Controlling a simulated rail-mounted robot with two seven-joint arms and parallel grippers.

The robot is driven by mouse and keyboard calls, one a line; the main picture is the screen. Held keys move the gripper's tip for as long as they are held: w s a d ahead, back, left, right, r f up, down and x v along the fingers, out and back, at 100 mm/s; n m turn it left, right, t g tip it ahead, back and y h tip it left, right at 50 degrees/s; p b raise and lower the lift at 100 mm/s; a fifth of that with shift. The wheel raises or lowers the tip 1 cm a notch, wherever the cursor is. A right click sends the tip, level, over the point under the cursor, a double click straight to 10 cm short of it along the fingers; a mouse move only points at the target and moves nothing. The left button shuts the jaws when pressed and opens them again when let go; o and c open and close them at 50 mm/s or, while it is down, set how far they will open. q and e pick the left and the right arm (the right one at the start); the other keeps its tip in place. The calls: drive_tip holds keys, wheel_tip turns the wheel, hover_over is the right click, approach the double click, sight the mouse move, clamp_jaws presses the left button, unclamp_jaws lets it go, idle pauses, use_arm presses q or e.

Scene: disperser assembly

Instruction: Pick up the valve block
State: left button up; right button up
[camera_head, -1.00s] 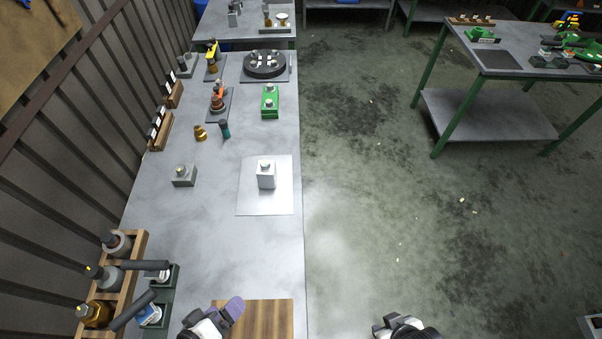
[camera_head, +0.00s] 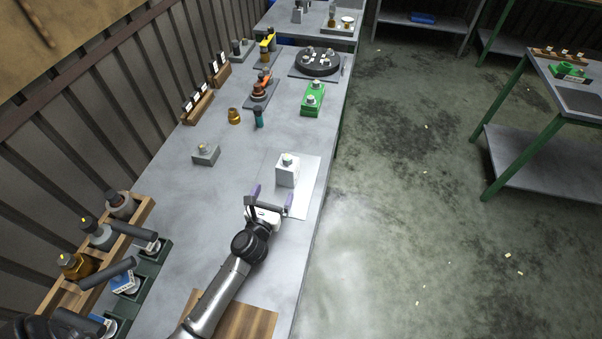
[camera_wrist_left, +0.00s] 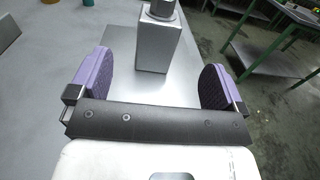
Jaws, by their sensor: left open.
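A silver-white block with a round knob on top, which looks like the valve block (camera_head: 287,172), stands upright on a pale square plate (camera_head: 309,188) near the bench's right edge. In the left wrist view the block (camera_wrist_left: 158,45) stands ahead, between the lines of the two fingers. My left gripper (camera_head: 272,195) is open and empty. Its purple pads are spread wide, just short of the block on the near side and not around it. My right gripper is not in view.
A smaller grey block (camera_head: 206,154) sits to the left. A green block (camera_head: 313,99), a brass fitting (camera_head: 234,116) and a black round fixture (camera_head: 317,62) stand farther back. A wooden rack (camera_head: 136,215) with bottles is at near left. The bench around the plate is clear.

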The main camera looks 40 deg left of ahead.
sight(288, 162)
use_arm(q)
drive_tip(key=x, duration=0.7)
drive_tip(key=shift+w+a+b, duration=0.1)
drive_tip(key=shift+w+b, duration=0.05)
drive_tip(key=shift+b, duration=0.15)
drive_tip(key=shift+b+x, duration=0.65)
drive_tip(key=shift+x, duration=2.05)
drive_tip(key=shift+f, duration=0.1)
drive_tip(key=shift+c, duration=0.2)
drive_tip(key=c, duration=1.6)
drive_tip(key=shift+r, duration=0.2)
drive_tip(key=shift+c, duration=0.2)
